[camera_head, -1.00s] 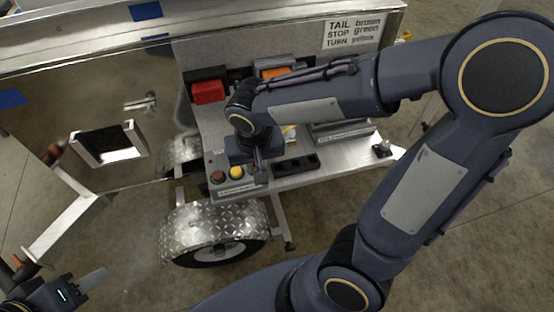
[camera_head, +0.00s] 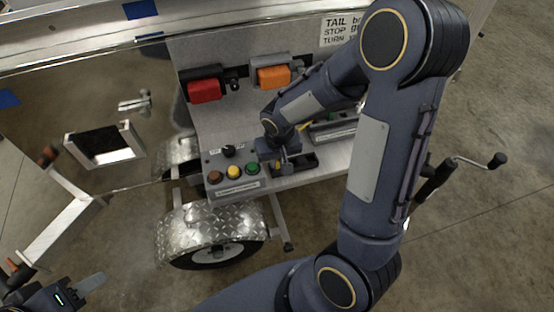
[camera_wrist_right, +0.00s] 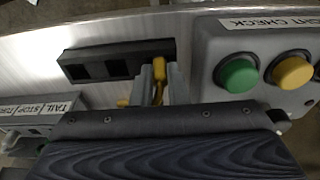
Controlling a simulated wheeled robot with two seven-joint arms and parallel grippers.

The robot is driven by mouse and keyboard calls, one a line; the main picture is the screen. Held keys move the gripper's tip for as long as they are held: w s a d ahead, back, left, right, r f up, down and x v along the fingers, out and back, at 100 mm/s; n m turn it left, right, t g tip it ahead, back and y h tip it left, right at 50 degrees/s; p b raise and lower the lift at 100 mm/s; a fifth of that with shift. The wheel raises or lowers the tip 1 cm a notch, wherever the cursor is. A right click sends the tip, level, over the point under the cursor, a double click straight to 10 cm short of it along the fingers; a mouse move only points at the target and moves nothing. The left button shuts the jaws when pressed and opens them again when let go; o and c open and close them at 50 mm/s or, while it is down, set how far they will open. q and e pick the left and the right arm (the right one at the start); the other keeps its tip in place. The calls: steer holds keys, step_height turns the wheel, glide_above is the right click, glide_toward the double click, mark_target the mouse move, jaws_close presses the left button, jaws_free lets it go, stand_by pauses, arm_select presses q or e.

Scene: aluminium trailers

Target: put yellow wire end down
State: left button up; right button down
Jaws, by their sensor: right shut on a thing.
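The yellow wire end (camera_wrist_right: 160,74) is between the two grey fingers of my right gripper (camera_wrist_right: 158,84), which is shut on it. In the head view my right gripper (camera_head: 286,164) is low over the shelf, right of the button box. A black slotted block (camera_wrist_right: 112,62) lies beside the wire end; two dark open slots show to its left. The wire end overlaps the block's right end in the wrist view; I cannot tell if they touch. My left gripper (camera_head: 82,291) is at the lower left, away from the trailer; its jaw opening is unclear.
The button box (camera_head: 234,176) has brown, yellow and green buttons and a black knob. Red (camera_head: 206,91) and orange (camera_head: 274,76) lamps are on the panel above. A TAIL/STOP/TURN connector box (camera_wrist_right: 40,113) is left in the wrist view. The fender (camera_head: 212,222) is below.

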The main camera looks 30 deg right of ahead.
steer(key=shift+f, duration=0.25)
steer(key=c, duration=1.4)
jaws_free()
steer(key=shift+r, duration=0.1)
steer(key=shift+c, duration=0.2)
